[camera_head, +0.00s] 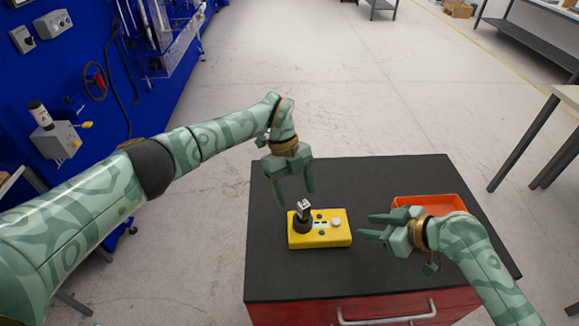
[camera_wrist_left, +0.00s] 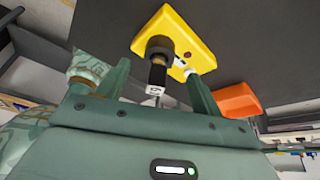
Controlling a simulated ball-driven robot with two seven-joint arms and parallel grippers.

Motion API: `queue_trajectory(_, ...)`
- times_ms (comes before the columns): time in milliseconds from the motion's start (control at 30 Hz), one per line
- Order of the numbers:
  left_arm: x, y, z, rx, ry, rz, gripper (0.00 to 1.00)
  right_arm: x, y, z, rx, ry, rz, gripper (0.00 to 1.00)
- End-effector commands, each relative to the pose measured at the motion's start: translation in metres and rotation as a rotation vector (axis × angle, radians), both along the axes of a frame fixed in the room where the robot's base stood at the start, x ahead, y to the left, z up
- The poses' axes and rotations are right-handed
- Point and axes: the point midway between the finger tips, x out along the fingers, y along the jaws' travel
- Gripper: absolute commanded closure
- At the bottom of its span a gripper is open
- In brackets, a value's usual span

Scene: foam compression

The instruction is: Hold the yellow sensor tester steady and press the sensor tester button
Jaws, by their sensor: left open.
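The yellow sensor tester (camera_head: 319,239) lies flat on the black top of a red cabinet. A black cylindrical part with a grey block on top (camera_head: 303,209) stands at its left end. A whitish round button (camera_head: 337,223) and small dark controls show on its top face. My left gripper (camera_head: 295,198) is open and empty, pointing down above and behind the tester's left end. In the left wrist view the tester (camera_wrist_left: 196,33) shows beyond the open fingers, apart from them. My right gripper (camera_head: 364,227) is open and empty, just right of the tester, its fingers pointing left towards it.
An orange-red tray (camera_head: 450,203) lies on the black cabinet top (camera_head: 270,272) behind my right gripper. The cabinet top is clear in front of and left of the tester. A blue wall panel (camera_head: 60,90) with fittings stands at the left.

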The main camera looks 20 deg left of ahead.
Motion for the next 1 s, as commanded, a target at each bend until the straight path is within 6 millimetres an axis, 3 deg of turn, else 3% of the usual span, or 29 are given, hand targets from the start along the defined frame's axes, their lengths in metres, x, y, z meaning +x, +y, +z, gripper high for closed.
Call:
queue_trajectory(100,-0.008,-0.009,-0.025,-0.002,0.003,0.0,0.34,0.0,0.0,0.0,0.0,0.0,0.0,0.64)
queue_trajectory(300,-0.015,-0.018,-0.055,-0.002,0.002,0.0,0.34,0.0,0.0,0.0,0.0,0.0,0.0,0.64)
queue_trajectory(500,-0.018,-0.021,-0.067,-0.002,0.001,0.0,0.34,0.0,0.0,0.0,0.0,0.0,0.0,0.64)
queue_trajectory(767,-0.019,-0.022,-0.068,-0.002,0.0,-0.001,0.34,0.0,0.0,0.0,0.0,0.0,0.0,0.64)
queue_trajectory(1000,-0.019,-0.022,-0.068,-0.002,0.0,-0.001,0.98,0.0,0.0,0.0,0.0,0.0,0.0,0.64)
